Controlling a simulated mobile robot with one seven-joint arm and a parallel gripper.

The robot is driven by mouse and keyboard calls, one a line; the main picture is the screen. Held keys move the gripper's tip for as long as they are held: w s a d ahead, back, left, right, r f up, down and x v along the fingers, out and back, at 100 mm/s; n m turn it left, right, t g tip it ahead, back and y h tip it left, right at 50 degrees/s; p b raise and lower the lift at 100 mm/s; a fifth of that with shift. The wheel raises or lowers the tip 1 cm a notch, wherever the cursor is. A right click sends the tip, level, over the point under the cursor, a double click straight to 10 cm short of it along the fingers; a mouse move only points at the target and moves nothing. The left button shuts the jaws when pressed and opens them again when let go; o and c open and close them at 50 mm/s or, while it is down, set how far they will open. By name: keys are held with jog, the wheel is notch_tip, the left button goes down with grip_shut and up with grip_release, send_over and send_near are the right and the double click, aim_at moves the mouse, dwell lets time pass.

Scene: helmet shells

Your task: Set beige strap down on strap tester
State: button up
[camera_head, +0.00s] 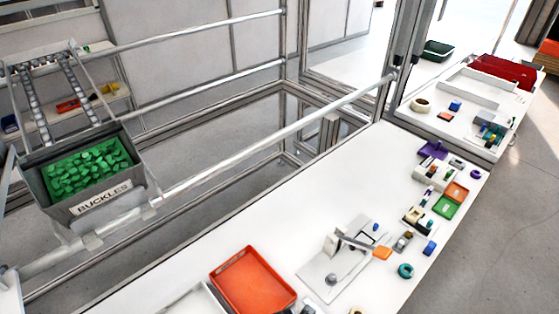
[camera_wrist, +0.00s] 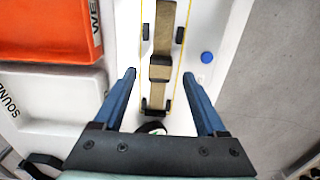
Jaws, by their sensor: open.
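Whether the strap rests fully flat is hard to tell. I cannot make out my gripper or the strap in the head view.
An orange tray (camera_wrist: 45,28) and a white tray (camera_wrist: 55,104) lie left of the strap. A blue round knob (camera_wrist: 207,57) is at right. The head view shows an orange tray (camera_head: 252,280), a lever device (camera_head: 345,243), small parts along the table's right edge, and a buckles bin (camera_head: 88,172).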

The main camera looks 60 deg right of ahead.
notch_tip(320, 180, up, 10)
jog(key=shift+r, duration=0.2)
